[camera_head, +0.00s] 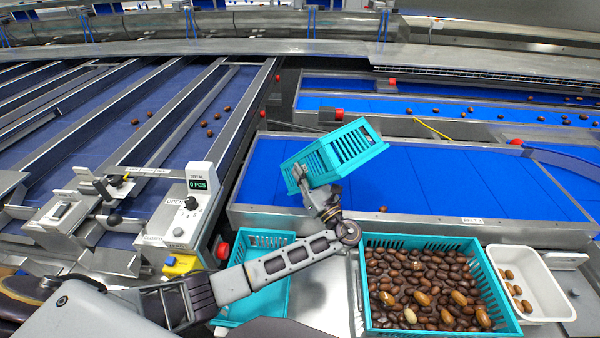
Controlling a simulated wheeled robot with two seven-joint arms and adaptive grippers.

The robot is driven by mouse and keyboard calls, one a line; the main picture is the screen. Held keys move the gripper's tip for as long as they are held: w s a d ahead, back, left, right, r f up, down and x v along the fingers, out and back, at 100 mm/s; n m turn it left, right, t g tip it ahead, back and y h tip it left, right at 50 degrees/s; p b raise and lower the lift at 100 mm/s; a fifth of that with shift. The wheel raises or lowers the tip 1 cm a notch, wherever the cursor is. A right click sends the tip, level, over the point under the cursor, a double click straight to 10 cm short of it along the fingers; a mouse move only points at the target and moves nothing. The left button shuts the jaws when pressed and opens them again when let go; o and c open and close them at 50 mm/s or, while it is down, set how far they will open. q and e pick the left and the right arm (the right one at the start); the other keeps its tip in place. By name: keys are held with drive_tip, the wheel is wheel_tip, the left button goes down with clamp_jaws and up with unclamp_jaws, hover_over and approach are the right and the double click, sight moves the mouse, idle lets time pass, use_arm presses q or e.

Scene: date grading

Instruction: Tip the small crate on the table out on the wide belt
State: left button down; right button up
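The small teal crate (352,147) is in the air over the near left part of the wide blue belt (430,180), steeply tilted. Its slatted side faces me, and I cannot see its inside. My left gripper (303,176) is shut on the crate's near left edge. A single brown date (382,209) lies on the belt near its front edge, right of the gripper. My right gripper is not in view.
A large teal crate full of dates (493,285) stands at the front, beside a white tray (548,290) with a few dates. Another teal crate (262,240) sits partly under my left arm. A control box (188,215) reads 0 PCS. Most of the wide belt is clear.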

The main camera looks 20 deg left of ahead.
use_arm(q)
drive_tip(key=shift+w+a+r, duration=0.1)
drive_tip(key=shift+a, duration=0.05)
drive_tip(key=shift+w+a+r+g+h+p, duration=0.1)
drive_tip(key=shift+w+a+g+h+p, duration=0.3)
drive_tip(key=shift+a+h, duration=0.15)
drive_tip(key=shift+w+a+r+g+h+p, duration=0.1)
drive_tip(key=shift+w+a+g+h+p, duration=0.2)
drive_tip(key=shift+a+h+p, duration=0.25)
drive_tip(key=shift+w+a+r+n+g+h+p, duration=0.1)
drive_tip(key=shift+w+a+g+h, duration=0.3)
drive_tip(key=shift+a, duration=0.25)
drive_tip(key=shift+w+a+r+n+g+h+p, duration=0.15)
drive_tip(key=shift+w+a+g+h, duration=0.2)
drive_tip(key=shift+a, duration=0.35)
drive_tip(key=shift+w+a+f+n+g+h+p, duration=0.1)
drive_tip(key=shift+w+a+g+h, duration=0.25)
drive_tip(key=shift+a, duration=0.3)
drive_tip(key=shift+w+a+g+h, duration=2.65)
drive_tip(key=shift+a+h, duration=1.45)
drive_tip(key=shift+a, duration=0.45)
drive_tip(key=shift+w+a+f+n+g+h, duration=0.15)
drive_tip(key=shift+f+g+h, duration=0.7)
drive_tip(key=shift+h, duration=0.7)
drive_tip(key=shift+f+n+g+h, duration=0.15)
drive_tip(key=shift+f+g+h, duration=0.7)
drive_tip(key=shift+h, duration=0.65)
drive_tip(key=shift+w+a+f+n+g+h, duration=0.15)
drive_tip(key=shift+f+g+h, duration=0.7)
drive_tip(key=shift+h, duration=0.7)
